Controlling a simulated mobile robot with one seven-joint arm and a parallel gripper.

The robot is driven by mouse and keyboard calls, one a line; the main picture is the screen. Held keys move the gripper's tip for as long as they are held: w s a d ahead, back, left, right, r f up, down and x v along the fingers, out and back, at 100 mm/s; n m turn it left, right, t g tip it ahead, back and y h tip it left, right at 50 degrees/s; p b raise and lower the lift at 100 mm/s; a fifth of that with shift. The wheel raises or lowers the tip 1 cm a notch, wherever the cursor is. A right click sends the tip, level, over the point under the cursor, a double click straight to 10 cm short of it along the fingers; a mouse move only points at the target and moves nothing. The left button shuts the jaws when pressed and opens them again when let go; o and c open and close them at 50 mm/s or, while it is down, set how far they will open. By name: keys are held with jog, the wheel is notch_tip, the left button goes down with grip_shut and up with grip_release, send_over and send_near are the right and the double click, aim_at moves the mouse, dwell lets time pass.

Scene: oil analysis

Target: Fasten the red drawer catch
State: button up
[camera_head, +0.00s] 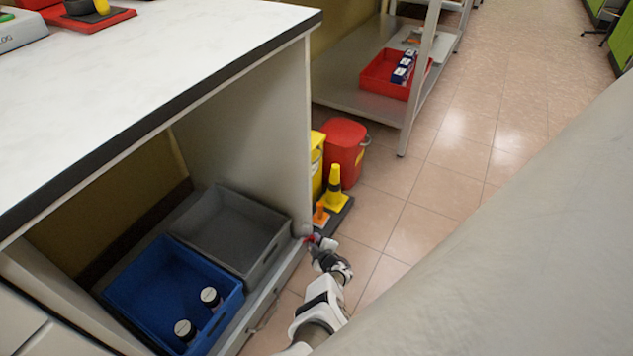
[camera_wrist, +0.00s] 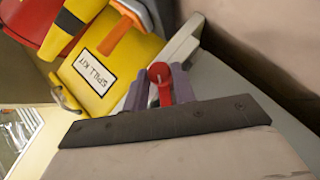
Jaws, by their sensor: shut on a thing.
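The red drawer catch (camera_wrist: 160,74) sits between the two fingers of my gripper (camera_wrist: 157,88) in the wrist view. It shows a round red head and a short red arm. The fingers are closed on it. In the head view my gripper (camera_head: 318,243) is at the right end of the drawer's front, and only a small bit of the red catch (camera_head: 311,239) shows. The low drawer (camera_head: 262,304) under the bench carries a grey bin and a blue bin. Whether the catch is fastened cannot be told.
The grey bin (camera_head: 285,238) and blue bin (camera_head: 116,300) stand in the drawer; the blue one holds two bottles. A yellow cone (camera_head: 334,187), a red bin (camera_head: 345,150) and a yellow spill kit (camera_wrist: 107,66) stand close beyond my gripper. The tiled floor to the right is clear.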

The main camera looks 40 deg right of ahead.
jog(key=shift+a, duration=0.1)
dwell(0.3)
jog(key=o, duration=1)
